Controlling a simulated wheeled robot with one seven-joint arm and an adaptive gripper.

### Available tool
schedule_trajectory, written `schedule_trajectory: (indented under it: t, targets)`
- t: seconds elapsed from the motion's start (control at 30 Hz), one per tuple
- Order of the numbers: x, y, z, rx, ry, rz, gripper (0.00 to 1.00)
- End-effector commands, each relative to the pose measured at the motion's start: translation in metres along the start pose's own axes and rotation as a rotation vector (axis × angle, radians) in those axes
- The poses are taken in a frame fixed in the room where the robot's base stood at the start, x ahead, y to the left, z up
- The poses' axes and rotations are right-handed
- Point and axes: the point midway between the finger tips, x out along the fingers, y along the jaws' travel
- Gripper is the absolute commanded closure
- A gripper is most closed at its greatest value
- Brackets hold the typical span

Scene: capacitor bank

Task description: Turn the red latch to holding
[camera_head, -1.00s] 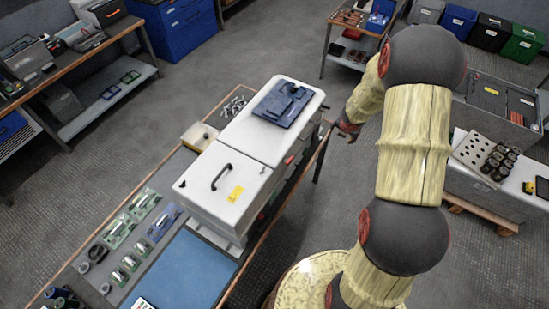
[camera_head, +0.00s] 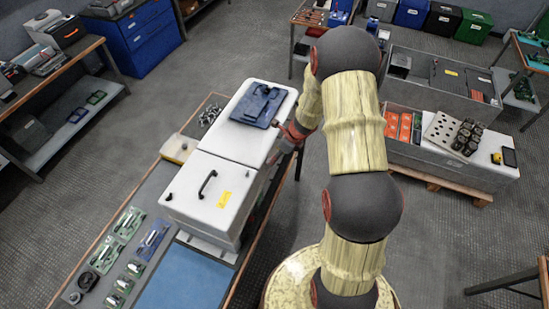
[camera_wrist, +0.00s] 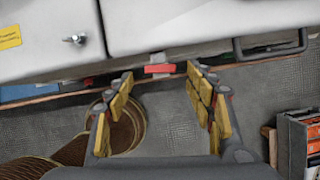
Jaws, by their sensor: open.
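The red latch (camera_wrist: 160,69) is a small red bar on a grey mount at the lower edge of the white cabinet (camera_wrist: 180,22), near the seam between its two sections. My gripper (camera_wrist: 160,76) is open and empty in the wrist view. Its yellow-padded fingers point at the cabinet edge, and the latch appears between the fingertips; I cannot tell how far beyond them it is. In the head view my gripper (camera_head: 291,134) is beside the right side of the white cabinet (camera_head: 208,186), partly hidden by my arm. The latch is not clearly visible there.
The cabinet stands on a workbench (camera_head: 172,196) with a blue mat and small parts at left. A blue plate (camera_head: 258,105) lies on its top. A black handle (camera_wrist: 270,47) projects from its side, right of the latch. A grey crate (camera_head: 445,80) stands at right.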

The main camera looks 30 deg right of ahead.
Motion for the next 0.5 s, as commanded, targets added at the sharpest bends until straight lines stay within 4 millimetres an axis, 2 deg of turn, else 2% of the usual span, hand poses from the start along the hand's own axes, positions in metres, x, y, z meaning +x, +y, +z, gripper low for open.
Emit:
schedule_trajectory:
  t: [0.1, 0.2, 0.5]
  targets:
    - [0.017, 0.0, -0.001, 0.001, 0.001, 0.0, 0.45]
    - [0.025, 0.0, 0.0, 0.0, 0.0, -0.001, 0.45]
    - [0.031, -0.001, 0.0, 0.001, 0.0, -0.002, 0.45]
